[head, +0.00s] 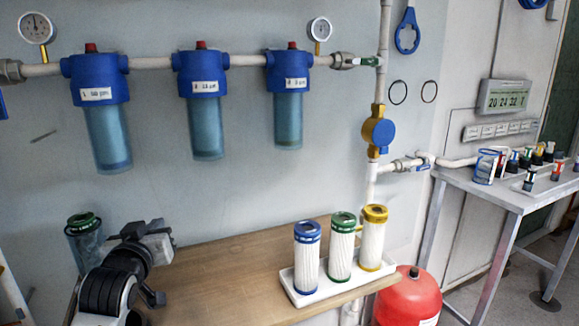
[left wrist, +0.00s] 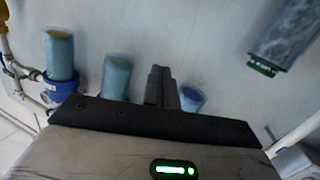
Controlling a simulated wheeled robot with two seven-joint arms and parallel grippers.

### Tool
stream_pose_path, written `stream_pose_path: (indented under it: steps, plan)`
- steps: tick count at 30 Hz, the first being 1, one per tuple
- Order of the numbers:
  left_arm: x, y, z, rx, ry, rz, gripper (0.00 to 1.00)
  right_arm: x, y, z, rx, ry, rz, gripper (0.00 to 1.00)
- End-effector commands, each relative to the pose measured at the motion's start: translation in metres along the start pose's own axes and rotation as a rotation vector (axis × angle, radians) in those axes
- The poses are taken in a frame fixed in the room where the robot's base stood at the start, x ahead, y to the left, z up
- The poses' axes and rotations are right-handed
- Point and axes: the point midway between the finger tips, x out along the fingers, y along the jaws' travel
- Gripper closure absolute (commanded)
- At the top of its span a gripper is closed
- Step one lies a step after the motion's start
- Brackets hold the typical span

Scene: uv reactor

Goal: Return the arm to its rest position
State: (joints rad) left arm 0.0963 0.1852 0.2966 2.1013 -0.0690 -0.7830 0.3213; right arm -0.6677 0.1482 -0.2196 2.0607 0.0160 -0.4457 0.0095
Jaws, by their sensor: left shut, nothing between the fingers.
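My left arm comes in at the lower left of the head view. My left gripper (head: 148,235) is in front of the wall, above the left end of the wooden bench (head: 230,275). In the left wrist view its two dark fingers (left wrist: 162,88) are together with nothing between them. The clear container with a green cap (head: 84,235) stands just left of the gripper in the head view, partly hidden by my arm. A container with a green rim also shows in the left wrist view (left wrist: 280,40). My right gripper is in neither view.
Three blue-topped filter housings (head: 100,110) hang from the wall pipe above. A white tray (head: 330,288) with three filter cartridges, blue, green and yellow ended, is on the bench's right. A red tank (head: 408,298) and a grey table (head: 500,190) lie further right. The bench middle is clear.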

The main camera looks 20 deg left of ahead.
Motion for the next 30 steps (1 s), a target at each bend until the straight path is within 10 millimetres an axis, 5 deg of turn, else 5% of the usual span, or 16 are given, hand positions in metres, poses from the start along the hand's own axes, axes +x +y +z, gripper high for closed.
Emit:
stream_pose_path:
  steps: [1, 3, 9, 15, 21, 30]
  plan:
    - [-0.009, 0.015, 0.040, 0.057, -0.064, 0.048, 1.00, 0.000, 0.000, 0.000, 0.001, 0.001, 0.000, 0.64]
    - [-0.026, 0.035, 0.087, 0.122, -0.137, 0.118, 1.00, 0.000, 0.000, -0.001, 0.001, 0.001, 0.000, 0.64]
    - [-0.103, 0.082, 0.212, 0.252, -0.333, 0.322, 1.00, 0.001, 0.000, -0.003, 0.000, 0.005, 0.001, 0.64]
    - [-0.198, 0.112, 0.295, 0.300, -0.490, 0.493, 1.00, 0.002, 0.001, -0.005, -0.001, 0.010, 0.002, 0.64]
    - [-0.252, 0.125, 0.327, 0.303, -0.562, 0.577, 1.00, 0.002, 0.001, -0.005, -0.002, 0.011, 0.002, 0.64]
    - [-0.259, 0.126, 0.330, 0.303, -0.571, 0.586, 1.00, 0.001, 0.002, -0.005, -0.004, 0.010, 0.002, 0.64]
